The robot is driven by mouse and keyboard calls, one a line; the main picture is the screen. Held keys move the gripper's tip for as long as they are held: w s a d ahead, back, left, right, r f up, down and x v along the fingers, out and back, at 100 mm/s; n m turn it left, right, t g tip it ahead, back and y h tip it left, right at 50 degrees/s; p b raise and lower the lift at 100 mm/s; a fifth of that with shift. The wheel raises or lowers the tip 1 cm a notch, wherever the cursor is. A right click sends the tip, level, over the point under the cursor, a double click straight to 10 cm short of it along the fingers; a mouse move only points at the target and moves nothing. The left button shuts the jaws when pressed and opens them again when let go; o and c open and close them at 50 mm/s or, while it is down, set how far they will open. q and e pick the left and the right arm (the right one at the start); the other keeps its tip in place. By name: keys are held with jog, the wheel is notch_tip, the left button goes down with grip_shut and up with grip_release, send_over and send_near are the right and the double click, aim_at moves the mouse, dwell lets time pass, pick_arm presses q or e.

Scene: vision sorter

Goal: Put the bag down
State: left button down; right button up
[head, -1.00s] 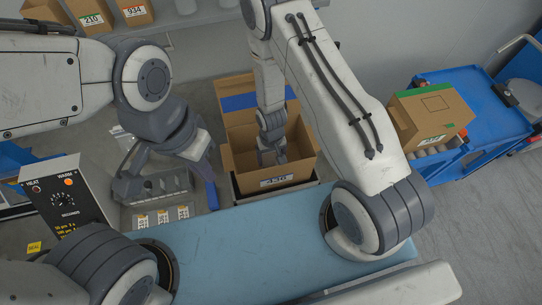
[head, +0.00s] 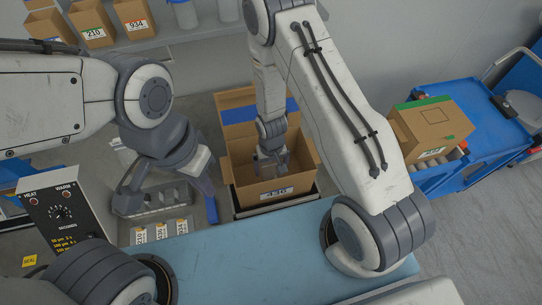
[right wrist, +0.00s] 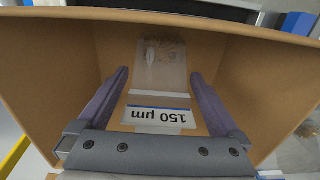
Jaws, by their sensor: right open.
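The bag (right wrist: 160,68) is clear, with a white label reading "150 µm" and a blue stripe. In the right wrist view it lies in an open cardboard box (head: 300,183), between the spread fingers of my right gripper (right wrist: 160,88) and apart from both. In the head view my right gripper (head: 271,164) reaches down inside this box; the bag cannot be made out there. My left gripper (head: 207,190) hangs to the left of the box, by a grey rack. Its fingers are seen edge-on, so their opening is unclear.
A heat sealer panel (head: 60,213) stands at the left. Labelled cartons (head: 92,25) sit on the back shelf. A closed carton (head: 432,125) is on a blue cart (head: 478,115) at the right. The blue-green work surface (head: 240,250) in front is clear.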

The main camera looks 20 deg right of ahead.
notch_tip(320, 180, up, 10)
jog(key=shift+f+b, duration=0.1)
jog(key=shift+b, duration=0.75)
jog(key=s+a+r+n, duration=0.3)
jog(key=s+r, duration=0.5)
jog(key=r, duration=0.2)
jog(key=s+a+r+n+y, duration=0.1)
jog(key=s+a+r+n, duration=0.2)
jog(key=s+r, duration=0.6)
jog(key=shift+s+a+r+n, duration=0.15)
jog(key=shift+a+r+n, duration=0.25)
jog(key=shift+r+n, duration=0.25)
notch_tip(320, 180, down, 3)
jog(key=b, duration=0.2)
jog(key=shift+r+b, duration=0.2)
jog(key=shift+b, duration=0.1)
